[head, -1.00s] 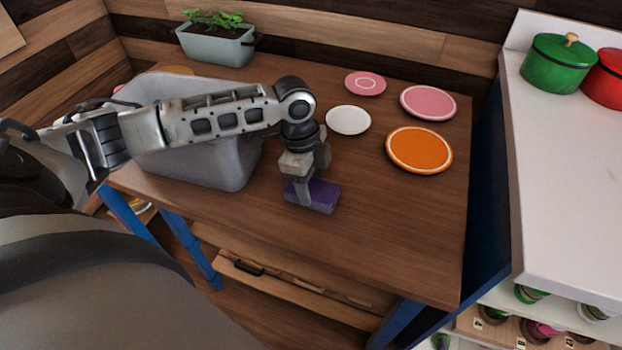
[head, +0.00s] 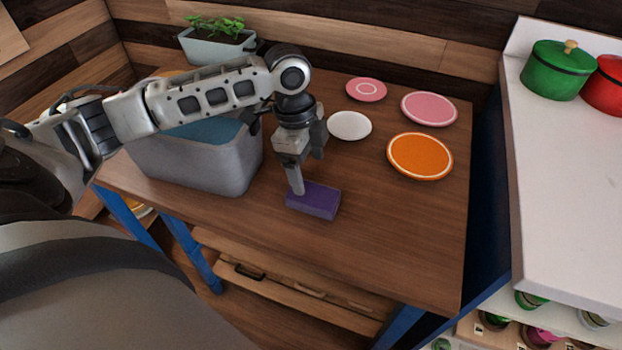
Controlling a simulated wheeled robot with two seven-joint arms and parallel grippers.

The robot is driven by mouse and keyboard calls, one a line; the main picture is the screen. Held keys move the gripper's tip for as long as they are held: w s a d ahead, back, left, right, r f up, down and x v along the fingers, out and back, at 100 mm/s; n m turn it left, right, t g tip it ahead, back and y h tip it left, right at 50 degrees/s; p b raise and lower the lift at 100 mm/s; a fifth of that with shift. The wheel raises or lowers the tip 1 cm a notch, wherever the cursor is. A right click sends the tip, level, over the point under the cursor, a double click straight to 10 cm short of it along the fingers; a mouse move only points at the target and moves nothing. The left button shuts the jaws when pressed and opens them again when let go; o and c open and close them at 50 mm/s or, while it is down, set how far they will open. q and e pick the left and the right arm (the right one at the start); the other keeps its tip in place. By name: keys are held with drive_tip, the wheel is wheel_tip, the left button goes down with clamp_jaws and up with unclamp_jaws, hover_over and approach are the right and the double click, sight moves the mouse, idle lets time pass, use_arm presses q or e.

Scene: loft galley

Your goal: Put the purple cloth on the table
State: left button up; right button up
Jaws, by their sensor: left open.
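The purple cloth (head: 315,201) is a folded, block-like piece lying flat on the wooden table (head: 390,230), near its front middle. My left gripper (head: 305,184) is open just above the cloth's back left part, pointing down. One finger shows near the cloth's left end; whether it touches the cloth I cannot tell. My right gripper is not in view.
A grey bin (head: 205,165) stands left of the cloth, partly behind my left arm. A white plate (head: 349,125), pink plates (head: 429,109) and an orange plate (head: 419,155) lie behind and right. A planter (head: 215,45) stands at the back. The table's front right is clear.

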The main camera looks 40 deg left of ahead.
use_arm(q)
drive_tip(key=r, duration=0.3)
drive_tip(key=a+r, duration=0.1)
drive_tip(key=r, duration=0.1)
drive_tip(key=shift+s+r, duration=0.1)
drive_tip(key=shift+r, duration=0.25)
